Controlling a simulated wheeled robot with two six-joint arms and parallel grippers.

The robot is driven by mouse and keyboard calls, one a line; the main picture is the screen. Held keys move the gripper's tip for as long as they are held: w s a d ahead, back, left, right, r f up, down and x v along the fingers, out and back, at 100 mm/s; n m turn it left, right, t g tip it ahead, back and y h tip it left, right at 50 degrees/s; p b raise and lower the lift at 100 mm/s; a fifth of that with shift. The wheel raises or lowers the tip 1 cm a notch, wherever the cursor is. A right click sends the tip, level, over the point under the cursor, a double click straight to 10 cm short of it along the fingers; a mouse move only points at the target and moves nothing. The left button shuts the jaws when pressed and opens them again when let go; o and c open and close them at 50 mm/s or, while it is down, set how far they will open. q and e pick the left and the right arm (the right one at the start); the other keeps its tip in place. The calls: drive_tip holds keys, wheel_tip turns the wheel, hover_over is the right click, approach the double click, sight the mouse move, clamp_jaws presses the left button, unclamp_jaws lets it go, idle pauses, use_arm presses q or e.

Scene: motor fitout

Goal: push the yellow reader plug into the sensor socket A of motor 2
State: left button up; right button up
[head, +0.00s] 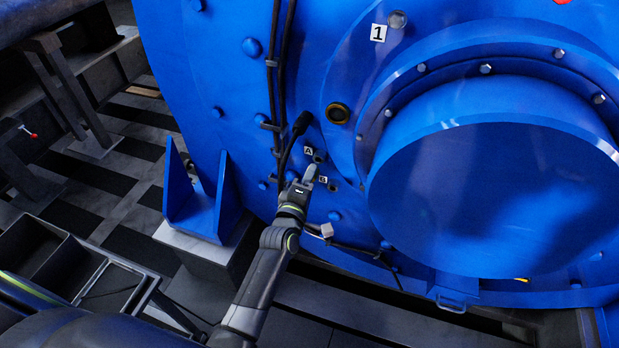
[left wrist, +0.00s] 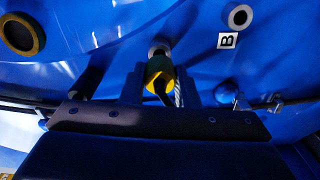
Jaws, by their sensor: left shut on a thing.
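The blue motor (head: 350,75) fills the head view; the number plate on it (head: 378,33) reads 1. Label A (head: 308,150) sits beside a small socket, with label B (head: 323,180) and its socket (head: 333,187) below. My left gripper (head: 312,174) reaches the motor face just under label A. In the left wrist view, it is shut on the yellow plug (left wrist: 160,72). The plug's front meets a grey socket ring (left wrist: 159,50); I cannot tell how deep it sits. Label B (left wrist: 228,40) and its socket (left wrist: 240,17) are to the right. My right gripper is out of view.
A black cable with a thick end (head: 302,122) runs close above my left gripper. A round brass-rimmed port (head: 338,113) lies above label A. A blue bracket (head: 198,200) stands left of the arm. A large round cover (head: 480,180) bulges out on the right.

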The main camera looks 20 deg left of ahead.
use_arm(q)
drive_tip(key=shift+w+p, duration=0.7)
drive_tip(key=shift+w, duration=0.1)
drive_tip(key=shift+w+p, duration=0.4)
drive_tip(key=shift+w, duration=0.45)
drive_tip(key=o, duration=1)
drive_tip(key=shift+s+f, duration=0.1)
drive_tip(key=shift+s, duration=0.05)
